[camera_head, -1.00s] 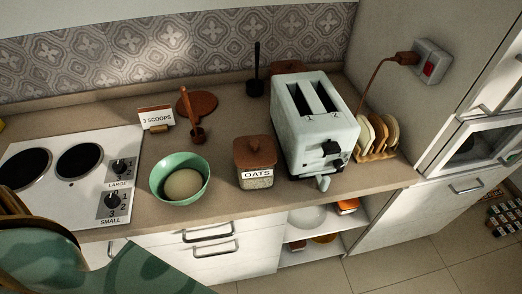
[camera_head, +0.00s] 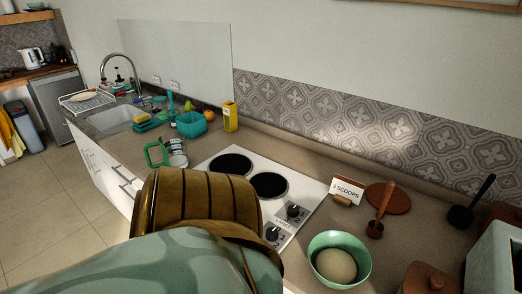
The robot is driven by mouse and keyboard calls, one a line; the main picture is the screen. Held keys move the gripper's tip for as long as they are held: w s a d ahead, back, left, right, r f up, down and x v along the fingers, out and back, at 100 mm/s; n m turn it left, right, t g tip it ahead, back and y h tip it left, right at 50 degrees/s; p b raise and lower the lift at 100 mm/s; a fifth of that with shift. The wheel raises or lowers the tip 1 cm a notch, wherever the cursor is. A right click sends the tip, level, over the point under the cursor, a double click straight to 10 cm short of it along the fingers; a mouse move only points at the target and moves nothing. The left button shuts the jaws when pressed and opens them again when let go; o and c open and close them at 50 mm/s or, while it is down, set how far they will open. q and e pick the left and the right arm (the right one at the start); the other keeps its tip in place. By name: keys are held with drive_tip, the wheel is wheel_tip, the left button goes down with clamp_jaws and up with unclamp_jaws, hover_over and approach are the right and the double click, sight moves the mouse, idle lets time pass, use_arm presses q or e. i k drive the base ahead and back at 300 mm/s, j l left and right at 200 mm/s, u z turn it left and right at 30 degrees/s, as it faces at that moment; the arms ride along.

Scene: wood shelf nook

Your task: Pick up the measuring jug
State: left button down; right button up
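The measuring jug (camera_head: 177,159) appears to be the small clear vessel with dark markings and a green handle on the counter, left of the hob. Its handle (camera_head: 152,155) points to the left. It is small in the picture, and its lower part is hard to make out. Neither gripper shows. A large green-patterned, brown-ringed part, which looks like my own arm, fills the lower middle and covers the counter's front edge.
The hob (camera_head: 240,178) is right of the jug. A teal tub (camera_head: 191,125), a yellow carton (camera_head: 230,117) and the sink (camera_head: 122,119) are behind it. A green bowl (camera_head: 340,239) and the "3 scoops" card (camera_head: 347,190) are to the right.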

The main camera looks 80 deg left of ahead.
sight(173, 145)
drive_tip(key=u, duration=3.15)
drive_tip(key=i+j, duration=0.15)
drive_tip(key=i, duration=0.15)
drive_tip(key=i+j, duration=0.1)
drive_tip(key=i, duration=0.2)
